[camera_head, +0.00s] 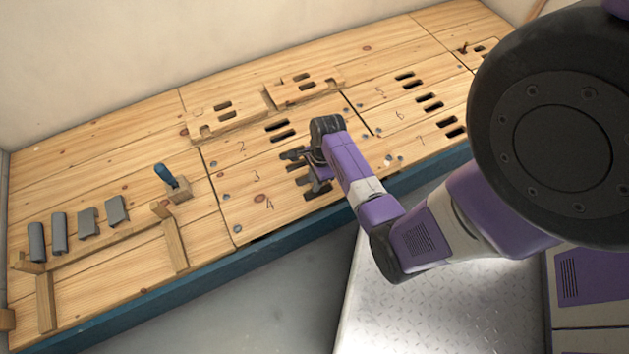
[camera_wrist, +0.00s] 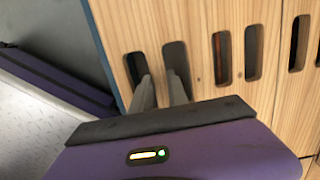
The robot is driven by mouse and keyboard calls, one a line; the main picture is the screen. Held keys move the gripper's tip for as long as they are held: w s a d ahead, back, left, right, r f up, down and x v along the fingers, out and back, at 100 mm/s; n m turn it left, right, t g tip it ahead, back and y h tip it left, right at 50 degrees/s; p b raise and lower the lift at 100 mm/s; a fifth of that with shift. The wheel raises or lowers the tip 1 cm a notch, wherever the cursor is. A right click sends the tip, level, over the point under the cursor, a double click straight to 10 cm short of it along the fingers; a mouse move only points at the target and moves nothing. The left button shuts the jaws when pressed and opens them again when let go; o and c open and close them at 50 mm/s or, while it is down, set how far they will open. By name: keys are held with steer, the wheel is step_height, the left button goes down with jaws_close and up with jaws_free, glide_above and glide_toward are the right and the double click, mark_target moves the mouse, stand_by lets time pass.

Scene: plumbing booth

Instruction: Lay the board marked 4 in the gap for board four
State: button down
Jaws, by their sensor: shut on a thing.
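The board marked 4 (camera_head: 272,209) lies along the front edge of the floor, beside the board marked 3 (camera_head: 238,183). In the wrist view board 4 (camera_wrist: 145,35) has two dark slots. My gripper (camera_head: 314,178) is over the right part of board 4, with its fingers in the slots. It is shut on the strip of wood between them, and the fingers also show in the wrist view (camera_wrist: 160,90). Board 4 looks about level with board 3; I cannot tell whether it is fully seated. My gripper hides some of the board and its right end.
Boards marked 2 (camera_head: 262,139), 6 (camera_head: 402,112) and 7 (camera_head: 430,136) lie around. A notched board (camera_head: 230,113) and another (camera_head: 301,90) sit raised at the back. A blue-handled tool (camera_head: 165,174) and several grey pieces (camera_head: 60,232) stand at left. A blue front beam (camera_head: 180,312) edges the floor.

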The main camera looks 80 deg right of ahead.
steer(key=shift+f+b, duration=0.55)
steer(key=shift+f, duration=0.1)
steer(key=shift+r, duration=0.2)
steer(key=shift+p, duration=0.3)
steer(key=shift+w+p, duration=0.1)
steer(key=shift+p, duration=0.55)
steer(key=shift+f+b, duration=0.4)
steer(key=shift+f, duration=1.4)
stand_by(0.9)
steer(key=c, duration=1.2)
jaws_free()
steer(key=r+p, duration=0.1)
steer(key=r, duration=0.1)
steer(key=r+p, duration=0.1)
steer(key=r, duration=0.2)
steer(key=s+r+p, duration=0.1)
steer(key=r+p, duration=0.1)
steer(key=shift+d+r, duration=0.3)
steer(key=shift+d, duration=0.05)
